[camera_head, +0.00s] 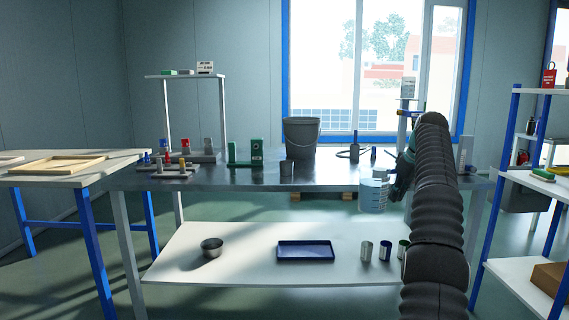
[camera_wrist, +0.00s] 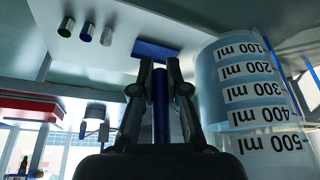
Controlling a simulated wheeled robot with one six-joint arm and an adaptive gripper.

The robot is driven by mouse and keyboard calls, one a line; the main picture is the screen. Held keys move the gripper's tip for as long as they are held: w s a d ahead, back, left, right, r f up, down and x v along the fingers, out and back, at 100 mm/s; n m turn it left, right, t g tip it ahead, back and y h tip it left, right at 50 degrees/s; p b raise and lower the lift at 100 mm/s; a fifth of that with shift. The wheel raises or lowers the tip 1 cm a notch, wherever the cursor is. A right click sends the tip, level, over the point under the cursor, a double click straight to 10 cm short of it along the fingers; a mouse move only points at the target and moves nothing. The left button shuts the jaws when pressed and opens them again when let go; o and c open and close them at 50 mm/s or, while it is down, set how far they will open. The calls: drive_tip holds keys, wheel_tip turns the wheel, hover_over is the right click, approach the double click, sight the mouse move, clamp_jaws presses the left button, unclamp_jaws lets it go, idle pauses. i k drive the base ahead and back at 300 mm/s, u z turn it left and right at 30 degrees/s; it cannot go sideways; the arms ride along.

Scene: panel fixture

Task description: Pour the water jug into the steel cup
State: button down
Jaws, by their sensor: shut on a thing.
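The water jug (camera_head: 374,195) is clear with a bluish lower part and hangs upright in front of the workbench. Its measuring marks fill the right side of the wrist view (camera_wrist: 255,105). My gripper (camera_wrist: 160,72) is shut on the jug's dark blue handle (camera_wrist: 161,100); in the head view it is at the jug's right, partly behind my arm. A plain steel cup (camera_head: 366,250) stands on the white lower surface, below the jug, and also shows in the wrist view (camera_wrist: 107,37). I cannot tell which cup the task means.
Blue-banded (camera_head: 385,251) and green-banded (camera_head: 402,249) cups stand beside the plain one. A dark blue tray (camera_head: 305,250) and a metal bowl (camera_head: 211,247) lie farther left, with bare surface between. A grey bucket (camera_head: 301,137) and green blocks (camera_head: 257,152) stand on the workbench. Shelves (camera_head: 515,185) bound the right.

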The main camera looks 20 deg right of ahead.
sight(286, 166)
drive_tip(key=i, duration=1.5)
